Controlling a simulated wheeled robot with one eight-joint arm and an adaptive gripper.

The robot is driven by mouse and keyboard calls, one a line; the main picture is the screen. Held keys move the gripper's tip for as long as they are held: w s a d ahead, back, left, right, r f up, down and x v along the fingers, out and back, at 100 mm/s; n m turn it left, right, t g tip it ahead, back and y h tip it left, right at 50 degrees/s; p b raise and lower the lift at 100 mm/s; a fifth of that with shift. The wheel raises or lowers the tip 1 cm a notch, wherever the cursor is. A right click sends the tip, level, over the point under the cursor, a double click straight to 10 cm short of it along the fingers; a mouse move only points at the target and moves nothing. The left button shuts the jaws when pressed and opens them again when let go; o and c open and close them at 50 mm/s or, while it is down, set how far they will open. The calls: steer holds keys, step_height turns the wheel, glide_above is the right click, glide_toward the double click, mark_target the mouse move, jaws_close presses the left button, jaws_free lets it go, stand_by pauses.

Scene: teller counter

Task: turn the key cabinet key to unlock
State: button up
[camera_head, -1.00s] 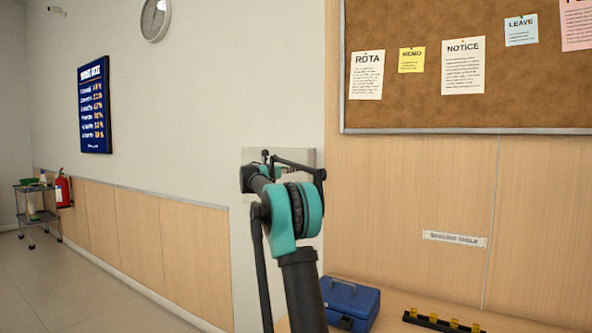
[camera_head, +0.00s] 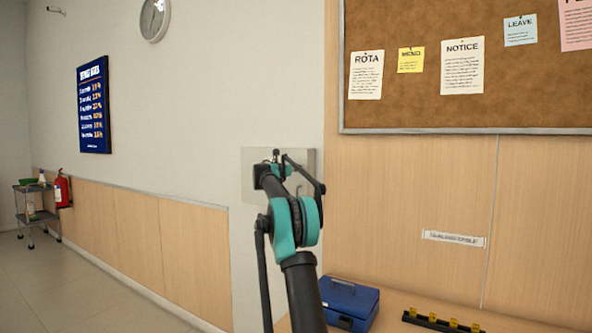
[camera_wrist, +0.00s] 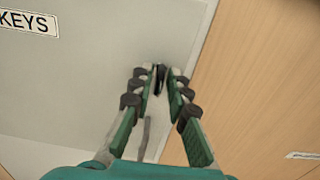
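The key cabinet is a pale grey box on the wall, partly behind my arm in the head view (camera_head: 306,190). In the wrist view its pale front (camera_wrist: 90,75) fills the left and middle, with a KEYS label at the upper left. A small dark part, seemingly the key (camera_wrist: 160,76), stands out near the cabinet's right edge. My gripper (camera_wrist: 161,82) has its fingers drawn close together on either side of this part. I cannot tell whether the fingertips touch it. The key's angle and the lock are hidden. In the head view my arm hides the fingertips.
A blue cash box (camera_head: 348,303) and a black strip with yellow pieces (camera_head: 440,321) lie on the counter, below and right of my arm. A cork noticeboard (camera_head: 420,105) hangs at the upper right. Wood panelling (camera_wrist: 260,80) lies right of the cabinet.

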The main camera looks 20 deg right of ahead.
jaws_close()
steer(key=shift+m, duration=0.3)
steer(key=m, duration=1.7)
steer(key=shift+s+d+f, duration=0.1)
steer(key=shift+s+f, duration=0.05)
steer(key=shift+f, duration=0.05)
steer(key=shift+m, duration=0.3)
steer(key=shift+o, duration=2)
jaws_free()
